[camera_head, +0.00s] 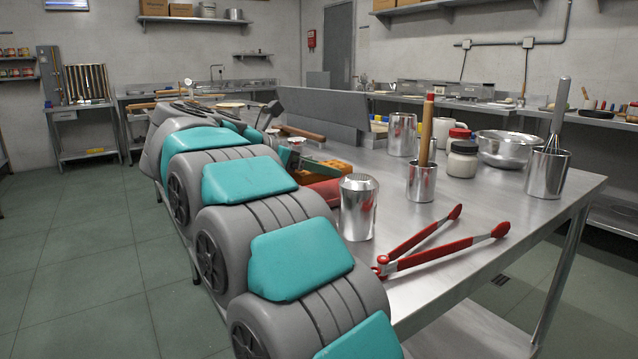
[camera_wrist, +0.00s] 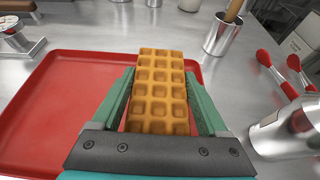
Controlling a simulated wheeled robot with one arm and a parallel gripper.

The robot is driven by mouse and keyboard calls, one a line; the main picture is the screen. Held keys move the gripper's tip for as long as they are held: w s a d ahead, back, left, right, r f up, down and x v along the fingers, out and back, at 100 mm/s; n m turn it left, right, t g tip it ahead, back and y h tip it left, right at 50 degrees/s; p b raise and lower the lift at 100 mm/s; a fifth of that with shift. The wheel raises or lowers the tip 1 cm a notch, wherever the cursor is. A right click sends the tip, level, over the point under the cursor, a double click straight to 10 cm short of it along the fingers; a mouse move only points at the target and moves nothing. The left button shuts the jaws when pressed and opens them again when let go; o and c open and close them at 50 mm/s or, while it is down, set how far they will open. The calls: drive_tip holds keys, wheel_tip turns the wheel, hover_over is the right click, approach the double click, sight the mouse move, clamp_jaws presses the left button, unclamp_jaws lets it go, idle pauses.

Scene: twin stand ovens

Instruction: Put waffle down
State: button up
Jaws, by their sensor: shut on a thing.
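The waffle (camera_wrist: 157,90) is golden brown and rectangular, with a grid of square pockets. My gripper (camera_wrist: 160,92) is shut on it, with one green finger along each long side. The waffle sits over the right part of a red tray (camera_wrist: 60,110); I cannot tell whether it touches the tray. In the head view the waffle (camera_head: 322,172) shows beyond my arm, with part of the red tray (camera_head: 326,191) below it. My arm hides most of the tray there.
A metal shaker (camera_head: 358,208) stands right of the tray. Red-handled tongs (camera_head: 430,243) lie open near the table's front edge. A metal cup with a wooden tool (camera_head: 421,182), jars (camera_head: 462,158) and a bowl (camera_head: 508,148) stand further right. The tray's left part is bare.

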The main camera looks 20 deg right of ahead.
sight(293, 177)
wheel_tip(293, 177, down, 3)
drive_tip(key=shift+f, duration=0.15)
drive_tip(key=shift+f+b, duration=0.3)
drive_tip(key=o, duration=0.9)
drive_tip(key=shift+r, duration=0.1)
drive_tip(key=shift+c, duration=0.2)
drive_tip(key=shift+r, duration=0.1)
drive_tip(key=shift+r+p, duration=0.15)
drive_tip(key=shift+p, duration=0.35)
drive_tip(key=b+v, duration=0.2)
drive_tip(key=v, duration=0.8)
drive_tip(key=shift+a, duration=0.25)
drive_tip(key=shift+v, duration=0.75)
